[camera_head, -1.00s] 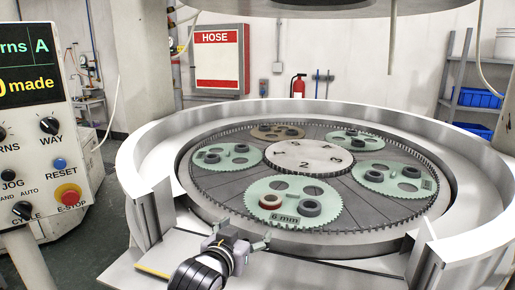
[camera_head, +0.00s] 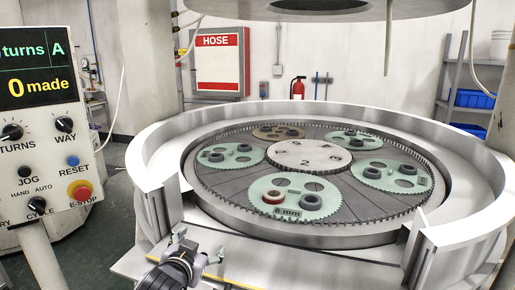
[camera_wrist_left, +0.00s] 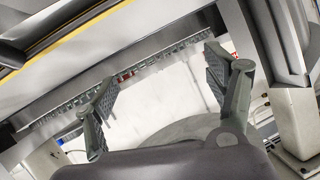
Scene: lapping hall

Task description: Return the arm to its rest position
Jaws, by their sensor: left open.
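My left gripper (camera_head: 197,252) is open and empty at the front of the lapping machine, over the pale front ledge (camera_head: 262,262). In the left wrist view its two fingers (camera_wrist_left: 168,88) stand wide apart with nothing between them. The lapping plate (camera_head: 240,196) lies beyond the gripper, with several pale green carriers on it. The front carrier, marked 6 mm (camera_head: 293,208), holds a reddish ring (camera_head: 272,197) and a dark grey ring (camera_head: 311,202). My right gripper does not show.
The control panel (camera_head: 38,120) stands at left, its display reading 0 made, with a red E-stop (camera_head: 80,191). A high metal rim (camera_head: 158,142) surrounds the plate. The upper plate (camera_head: 300,8) hangs above. A hose cabinet (camera_head: 218,62) is on the back wall.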

